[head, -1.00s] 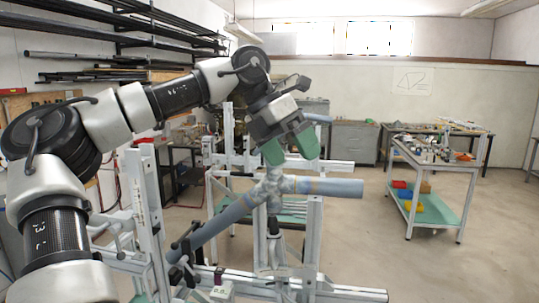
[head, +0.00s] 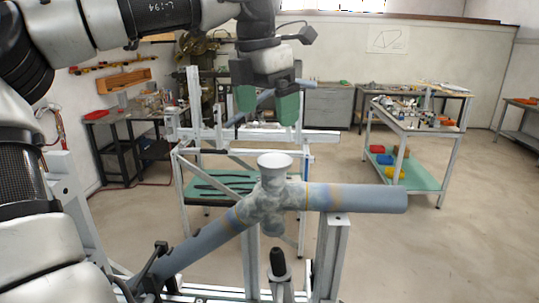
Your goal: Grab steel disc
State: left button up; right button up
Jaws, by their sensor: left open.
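A pale round disc (head: 275,160) sits flat on top of the pipe joint, where several blue-grey tubes meet; I take it for the steel disc. The pipe joint (head: 268,203) is held up by the frame jig (head: 332,258). My left gripper (head: 267,106) has green fingers pointing down. It is open, with a clear gap between the fingers and nothing held. In the picture it is above the disc and apart from it. How far it is from the disc in depth is hard to tell. My right gripper is not in view.
One tube (head: 360,198) sticks out to the right of the joint, another (head: 200,242) slopes down to the left. A clamp post (head: 280,270) stands below the joint. Behind are a green-shelved cart (head: 418,178) and frame rails. The floor at right is clear.

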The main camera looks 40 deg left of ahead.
aim_at(274, 159)
pick_arm(q)
jog(key=f, duration=0.4)
jog(key=shift+w+p, duration=0.3)
jog(key=shift+p, duration=0.1)
jog(key=shift+w+a+f, duration=0.1)
jog(key=shift+f, duration=0.15)
jog(key=shift+f+p, duration=0.2)
jog(key=shift+p, duration=0.15)
jog(key=f+p, duration=0.1)
jog(key=f, duration=0.1)
jog(key=w+f+p, duration=0.1)
jog(key=f, duration=0.1)
jog(key=shift+w+f+p, duration=0.15)
jog(key=shift+p, duration=0.2)
jog(key=shift+f, duration=0.25)
jog(key=c, duration=1.1)
jog(key=shift+r, duration=0.1)
jog(key=shift+c, duration=0.4)
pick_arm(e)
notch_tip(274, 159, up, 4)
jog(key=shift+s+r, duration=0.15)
pick_arm(q)
jog(key=shift+r, duration=0.1)
